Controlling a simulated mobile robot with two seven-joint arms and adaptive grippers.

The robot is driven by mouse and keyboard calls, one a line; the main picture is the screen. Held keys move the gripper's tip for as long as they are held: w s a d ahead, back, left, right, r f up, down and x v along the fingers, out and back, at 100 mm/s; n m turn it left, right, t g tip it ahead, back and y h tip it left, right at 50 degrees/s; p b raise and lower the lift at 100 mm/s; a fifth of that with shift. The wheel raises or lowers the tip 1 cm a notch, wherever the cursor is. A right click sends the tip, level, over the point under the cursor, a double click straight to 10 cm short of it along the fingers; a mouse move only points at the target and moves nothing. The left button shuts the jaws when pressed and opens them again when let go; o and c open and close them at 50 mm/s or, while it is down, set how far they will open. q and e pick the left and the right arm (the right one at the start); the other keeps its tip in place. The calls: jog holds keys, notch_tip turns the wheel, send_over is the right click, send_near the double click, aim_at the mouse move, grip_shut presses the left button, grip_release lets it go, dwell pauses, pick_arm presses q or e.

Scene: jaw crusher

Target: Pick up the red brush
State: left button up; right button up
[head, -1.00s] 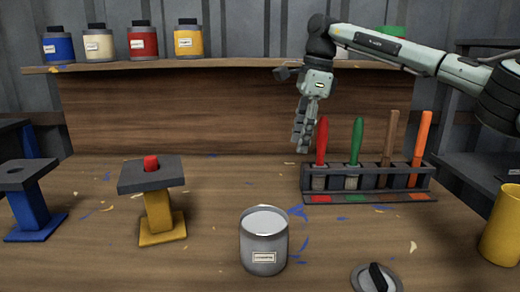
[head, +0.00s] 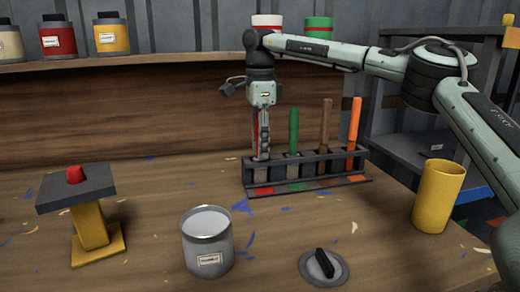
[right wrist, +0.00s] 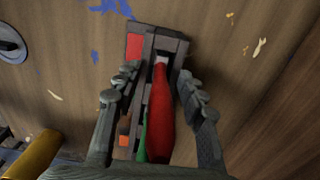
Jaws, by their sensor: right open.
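The red brush (right wrist: 160,120) stands upright in the leftmost slot of the dark rack (head: 350,178). In the head view my right gripper (head: 262,150) hangs fingers down in front of it and hides most of its handle. In the right wrist view the gripper's fingers (right wrist: 158,74) are open, one on each side of the red handle, with a gap visible on both sides. My left gripper is out of view.
Green (head: 293,130), brown (head: 326,122) and orange (head: 353,122) brushes stand in the rack to the right. An open grey can (head: 208,255), a lid (head: 322,268), a yellow cup (head: 438,198) and a yellow stand with a red button (head: 92,225) are on the table.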

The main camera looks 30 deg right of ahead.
jog(key=shift+f, duration=0.1)
jog(key=shift+c, duration=0.5)
grip_shut()
jog(key=shift+r, duration=0.55)
notch_tip(320, 180, up, 11)
jog(key=shift+r+p, duration=0.1)
jog(key=shift+p, duration=0.5)
jog(key=shift+s+a+f+b, duration=0.1)
jog(key=shift+s+f+b, duration=0.1)
jog(key=shift+s+b, duration=0.15)
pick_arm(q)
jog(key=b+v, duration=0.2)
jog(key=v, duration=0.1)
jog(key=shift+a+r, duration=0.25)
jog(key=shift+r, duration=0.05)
pick_arm(e)
jog(key=s+a, duration=0.4)
jog(key=s, duration=1.2)
jog(key=shift+s+a, duration=0.2)
jog(key=shift+s, duration=0.15)
